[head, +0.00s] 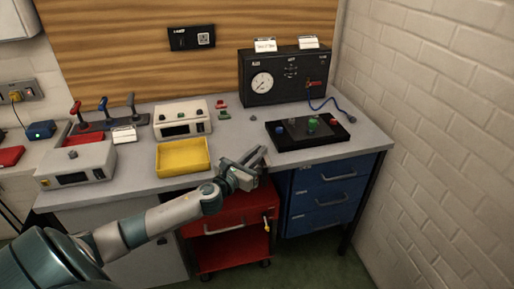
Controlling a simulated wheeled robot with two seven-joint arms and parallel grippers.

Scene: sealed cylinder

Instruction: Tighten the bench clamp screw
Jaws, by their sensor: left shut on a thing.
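My left gripper (256,158) is at the front edge of the grey workbench (225,146), to the right of the yellow tray. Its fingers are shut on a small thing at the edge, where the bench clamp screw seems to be. The gripper hides most of the clamp and screw, so I cannot make out their shape or how far the screw is turned. My right gripper is not in view.
A yellow tray (183,171) is left of the gripper. A black panel with coloured knobs (290,142) lies to the right, below a black gauge box (262,99). A red drawer cart (228,246) and blue drawers (328,193) stand under the bench.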

